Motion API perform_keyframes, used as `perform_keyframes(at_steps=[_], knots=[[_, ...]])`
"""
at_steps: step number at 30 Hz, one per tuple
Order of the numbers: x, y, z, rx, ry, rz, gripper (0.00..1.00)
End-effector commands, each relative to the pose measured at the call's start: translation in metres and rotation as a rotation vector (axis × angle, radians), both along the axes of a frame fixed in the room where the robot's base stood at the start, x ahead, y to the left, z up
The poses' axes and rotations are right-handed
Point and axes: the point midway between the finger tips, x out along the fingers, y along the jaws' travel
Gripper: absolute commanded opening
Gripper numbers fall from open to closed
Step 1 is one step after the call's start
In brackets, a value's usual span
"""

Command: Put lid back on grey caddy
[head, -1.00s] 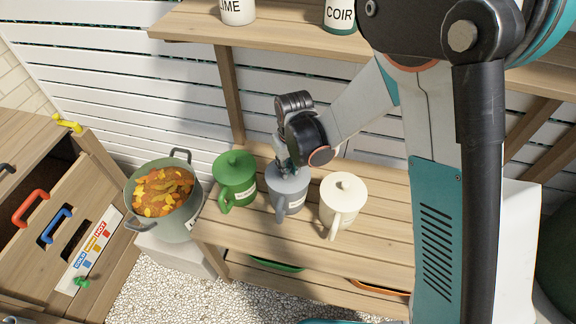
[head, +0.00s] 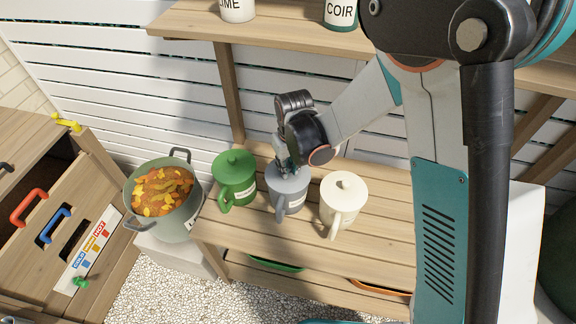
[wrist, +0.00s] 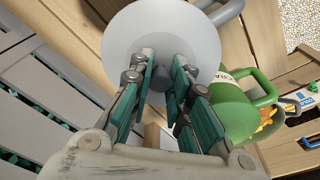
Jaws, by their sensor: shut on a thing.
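The grey caddy (head: 287,201) stands upright on the wooden bench between the green caddy (head: 235,182) and the cream caddy (head: 342,204). My gripper (head: 288,166) is directly over the grey caddy, pointing down. In the wrist view my gripper (wrist: 170,82) is shut on the knob of a round grey lid (wrist: 133,40). The lid covers the caddy's mouth from this side, and the caddy's handle (wrist: 228,12) sticks out past it. I cannot tell whether the lid is fully seated on the rim.
Green and cream caddies stand close on either side, both lidded. A pot of orange and yellow leaves (head: 163,192) is at the left. An upper shelf (head: 280,28) holds labelled jars. The bench front (head: 330,250) is clear.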

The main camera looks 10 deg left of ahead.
Motion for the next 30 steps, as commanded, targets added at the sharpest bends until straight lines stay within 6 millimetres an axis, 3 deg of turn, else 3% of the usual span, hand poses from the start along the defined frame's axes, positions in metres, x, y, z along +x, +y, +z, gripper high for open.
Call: perform_keyframes(at_steps=[10, 11, 13, 20, 24, 30], knots=[[0.0, 0.0, 0.0001, 0.0, 0.0, 0.0, 0.0], [0.0, 0.0, 0.0001, 0.0, 0.0, 0.0, 0.24], [0.0, 0.0, 0.0001, 0.0, 0.0, 0.0, 0.4], [0.0, 0.0, 0.0001, 0.0, 0.0, 0.0, 0.41], [0.0, 0.0, 0.0, 0.0, 0.0, 0.0, 0.61], [0.0, 0.0, 0.0, 0.0, 0.0, 0.0, 0.61]])
